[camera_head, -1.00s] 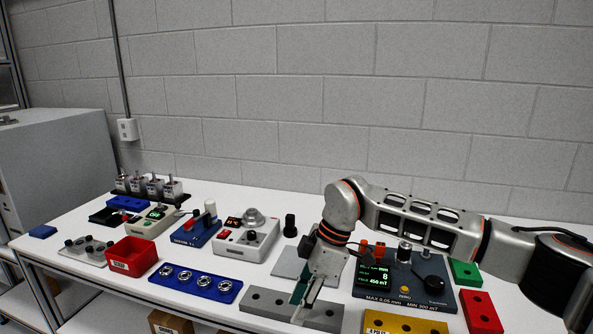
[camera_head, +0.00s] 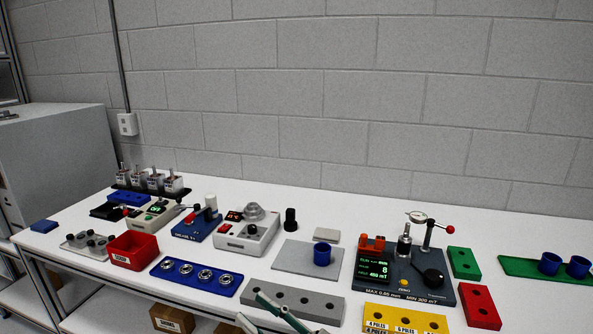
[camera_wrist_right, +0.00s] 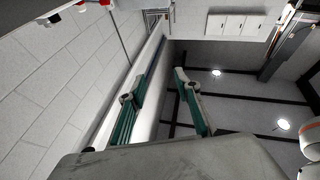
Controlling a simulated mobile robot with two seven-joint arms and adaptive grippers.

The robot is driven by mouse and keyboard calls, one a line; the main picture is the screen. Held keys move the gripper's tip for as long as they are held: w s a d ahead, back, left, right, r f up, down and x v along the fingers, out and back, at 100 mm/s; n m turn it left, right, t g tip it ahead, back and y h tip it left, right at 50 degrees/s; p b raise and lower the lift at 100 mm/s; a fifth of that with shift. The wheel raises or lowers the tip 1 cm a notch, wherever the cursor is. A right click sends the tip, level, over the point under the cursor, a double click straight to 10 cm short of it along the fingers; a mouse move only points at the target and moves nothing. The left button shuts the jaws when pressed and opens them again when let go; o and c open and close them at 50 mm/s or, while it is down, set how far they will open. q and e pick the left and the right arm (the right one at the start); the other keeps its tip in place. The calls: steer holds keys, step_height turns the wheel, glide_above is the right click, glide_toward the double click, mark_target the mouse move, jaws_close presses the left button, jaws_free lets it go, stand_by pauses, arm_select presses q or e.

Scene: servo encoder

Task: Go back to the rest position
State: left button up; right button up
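My right gripper (camera_head: 250,308) shows at the bottom edge of the head view, in front of the grey block with holes (camera_head: 290,301). Its green-lined fingers are apart. In the right wrist view the two fingers (camera_wrist_right: 168,68) stand open with nothing between them. The rest of the right arm is out of the head view. My left gripper is not in view.
The bench holds a tester with a green display (camera_head: 404,272), a grey plate (camera_head: 294,257) with a blue cup (camera_head: 322,254), a yellow block (camera_head: 407,319), a red bin (camera_head: 133,251) and a blue bearing tray (camera_head: 196,279). White bench shows between them.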

steer(key=s+d+f+m+t+h, duration=0.1)
steer(key=d+f+m+t+h, duration=0.3)
steer(key=d+f+m+h, duration=0.8)
steer(key=s+d+f+n+g+h, duration=0.2)
steer(key=s+d+f, duration=0.5)
steer(key=f, duration=0.3)
steer(key=s+d+f+n+g+h, duration=0.1)
steer(key=s+d+f+g+h, duration=0.1)
steer(key=s+d+f, duration=0.5)
step_height(320, 180, down, 3)
steer(key=shift+s+d+f+n+g, duration=0.1)
steer(key=shift+s+d+n+g, duration=0.3)
steer(key=shift+d, duration=0.3)
